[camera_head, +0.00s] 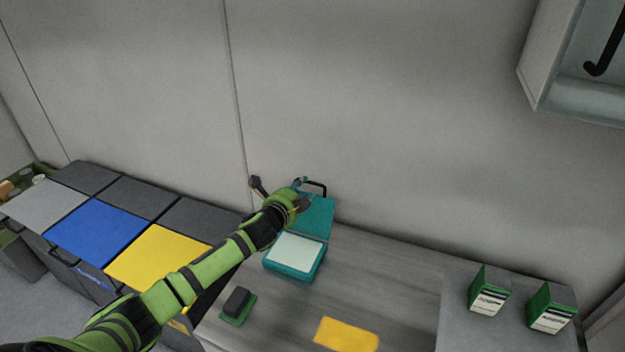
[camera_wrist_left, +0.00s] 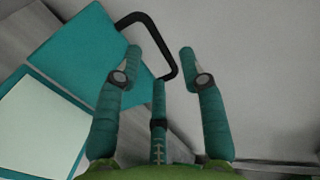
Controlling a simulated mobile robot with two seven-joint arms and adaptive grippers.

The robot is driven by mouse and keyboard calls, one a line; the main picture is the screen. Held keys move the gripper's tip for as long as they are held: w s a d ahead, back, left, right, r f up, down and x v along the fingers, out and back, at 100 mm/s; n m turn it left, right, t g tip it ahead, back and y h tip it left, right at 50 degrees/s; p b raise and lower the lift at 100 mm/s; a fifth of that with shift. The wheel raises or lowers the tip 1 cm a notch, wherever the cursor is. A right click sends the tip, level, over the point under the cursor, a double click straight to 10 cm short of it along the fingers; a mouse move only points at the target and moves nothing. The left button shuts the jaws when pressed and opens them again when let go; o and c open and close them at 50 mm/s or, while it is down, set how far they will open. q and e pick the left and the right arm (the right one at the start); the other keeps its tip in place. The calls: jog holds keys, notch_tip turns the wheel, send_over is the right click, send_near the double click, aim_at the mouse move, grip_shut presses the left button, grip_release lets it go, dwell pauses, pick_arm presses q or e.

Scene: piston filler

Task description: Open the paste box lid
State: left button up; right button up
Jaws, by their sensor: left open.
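The paste box (camera_head: 294,271) is a teal box on the worktop, with a pale, flat paste surface in its opening. Its teal lid (camera_head: 320,216) is swung open and leans back behind the box, with a black handle (camera_head: 318,186) at its far edge. In the left wrist view, the lid (camera_wrist_left: 85,55) and its handle (camera_wrist_left: 150,20) show beside the paste box (camera_wrist_left: 65,130). My left gripper (camera_head: 279,184) is open beside the handle and partly hides the lid. In the wrist view, the handle runs behind the left finger and into the gap between the fingers (camera_wrist_left: 161,50). My right gripper is not in view.
Blue (camera_head: 95,235) and yellow (camera_head: 160,255) covered bins stand left. On the worktop lie a dark block on a green base (camera_head: 237,304) and a yellow sheet (camera_head: 346,334). Two green-and-white cartons (camera_head: 488,291) stand right. A wall rises close behind the lid.

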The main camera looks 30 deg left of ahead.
aim_at(310, 183)
pick_arm(q)
jog(key=x, duration=0.3)
jog(key=shift+w+d+f, duration=0.1)
jog(key=shift+w+f, duration=0.05)
jog(key=shift+w, duration=0.1)
jog(key=shift+b+x, duration=0.4)
jog(key=shift+x, duration=0.8)
grip_shut()
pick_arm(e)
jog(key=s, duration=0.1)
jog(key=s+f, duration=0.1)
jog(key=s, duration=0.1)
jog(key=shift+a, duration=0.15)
